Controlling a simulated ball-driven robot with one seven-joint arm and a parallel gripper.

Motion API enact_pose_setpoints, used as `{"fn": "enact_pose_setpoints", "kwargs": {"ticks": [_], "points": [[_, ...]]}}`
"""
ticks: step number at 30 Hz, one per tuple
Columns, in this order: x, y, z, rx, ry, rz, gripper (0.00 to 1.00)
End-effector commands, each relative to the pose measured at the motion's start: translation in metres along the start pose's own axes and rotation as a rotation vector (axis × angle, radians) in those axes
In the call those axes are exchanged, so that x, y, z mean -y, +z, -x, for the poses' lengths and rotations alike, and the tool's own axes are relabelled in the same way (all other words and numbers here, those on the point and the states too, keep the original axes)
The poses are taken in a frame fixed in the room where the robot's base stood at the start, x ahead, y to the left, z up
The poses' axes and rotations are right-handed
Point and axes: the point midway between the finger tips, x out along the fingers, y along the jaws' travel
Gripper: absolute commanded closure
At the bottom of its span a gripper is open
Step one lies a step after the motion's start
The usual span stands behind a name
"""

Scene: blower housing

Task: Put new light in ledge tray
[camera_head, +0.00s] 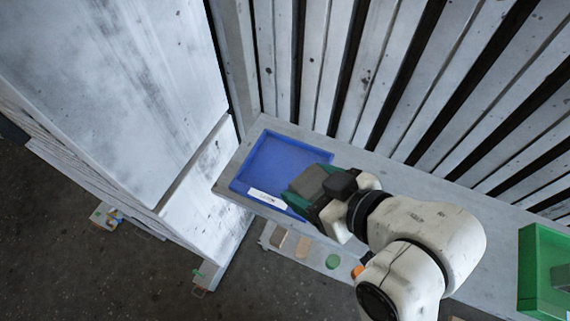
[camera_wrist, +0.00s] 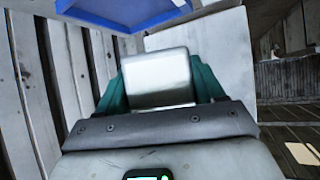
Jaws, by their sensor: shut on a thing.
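The ledge tray (camera_head: 283,158) is a shallow blue tray with a white label on its front edge, on the left end of the grey ledge. Its blue rim also shows at the top of the wrist view (camera_wrist: 150,20). My gripper (camera_head: 305,187) has green fingers and is at the tray's right front corner, seemingly above it. In the wrist view my gripper (camera_wrist: 158,85) is shut on a silvery-grey block-shaped thing, which I take as the new light (camera_wrist: 157,78). The tray's visible floor is bare. My gripper hides its right front corner.
A slatted wall (camera_head: 400,80) rises behind the ledge (camera_head: 228,180). A large whitish metal panel (camera_head: 120,80) stands to the left. A green bin (camera_head: 540,265) sits at the right. Small items, including a green disc (camera_head: 333,261), lie on a lower shelf below the ledge.

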Motion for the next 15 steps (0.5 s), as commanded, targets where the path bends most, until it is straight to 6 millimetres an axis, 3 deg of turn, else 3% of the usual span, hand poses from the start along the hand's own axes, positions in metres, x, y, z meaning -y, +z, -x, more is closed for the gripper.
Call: {"fn": "enact_pose_setpoints", "kwargs": {"ticks": [1,11,15], "points": [[-0.002,0.005,-0.009,-0.005,0.002,0.002,0.7],[-0.012,0.0,-0.035,-0.004,0.002,0.001,0.7],[-0.023,-0.01,-0.06,0.003,0.0,-0.002,0.7]]}}
